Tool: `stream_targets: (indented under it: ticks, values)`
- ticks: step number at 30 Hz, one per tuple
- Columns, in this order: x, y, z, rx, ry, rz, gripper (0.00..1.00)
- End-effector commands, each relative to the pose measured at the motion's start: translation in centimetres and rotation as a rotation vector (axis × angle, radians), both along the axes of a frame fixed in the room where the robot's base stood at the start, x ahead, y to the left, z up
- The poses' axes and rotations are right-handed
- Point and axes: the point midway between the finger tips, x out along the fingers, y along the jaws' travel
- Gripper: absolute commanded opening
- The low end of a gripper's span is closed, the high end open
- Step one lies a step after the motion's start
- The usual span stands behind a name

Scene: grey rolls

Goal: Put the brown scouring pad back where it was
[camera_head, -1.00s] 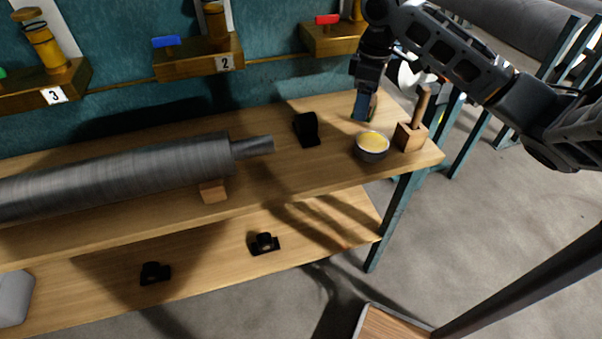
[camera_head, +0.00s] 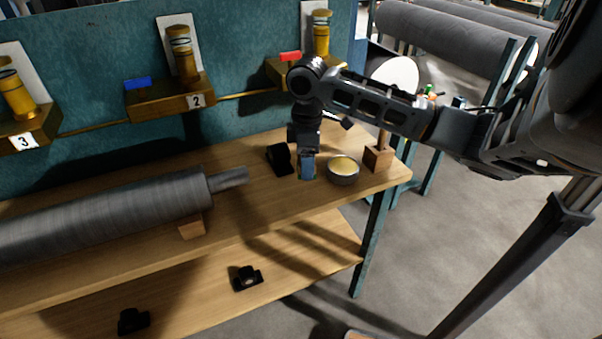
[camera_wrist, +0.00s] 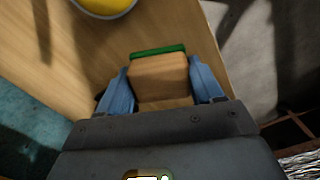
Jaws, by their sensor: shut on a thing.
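My gripper (camera_head: 307,170) hangs over the right part of the wooden bench top (camera_head: 265,195), between a black bracket and a grey bowl. In the wrist view, its two blue fingers (camera_wrist: 163,88) are closed on the sides of a brown pad (camera_wrist: 160,78) with a green edge, which I take as the scouring pad. In the head view the pad is hidden by the fingers. I cannot tell whether it touches the bench top.
The grey bowl (camera_head: 343,174) with yellow contents stands just right of my gripper. A wooden block (camera_head: 378,158) with an upright handle stands beyond it near the bench's right end. The black bracket (camera_head: 279,158) is close on the left. A long grey roll (camera_head: 110,215) lies further left.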

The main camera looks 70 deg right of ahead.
Motion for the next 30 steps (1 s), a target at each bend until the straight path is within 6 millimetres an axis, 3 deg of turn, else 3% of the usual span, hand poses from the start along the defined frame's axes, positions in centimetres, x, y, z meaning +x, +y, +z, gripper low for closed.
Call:
stream_targets:
  ticks: [8, 16, 27, 28, 30]
  values:
    - [1.2, 0.7, -1.3, 0.000, 0.001, -0.001, 0.37]
    - [1.1, 0.7, -4.7, 0.001, 0.003, -0.002, 0.37]
    - [1.2, 0.6, -5.2, 0.000, 0.000, -0.002, 0.37]
    - [1.2, 0.6, -5.2, -0.001, 0.001, -0.002, 0.67]
    - [1.2, 0.6, -5.1, -0.001, 0.001, -0.001, 0.73]
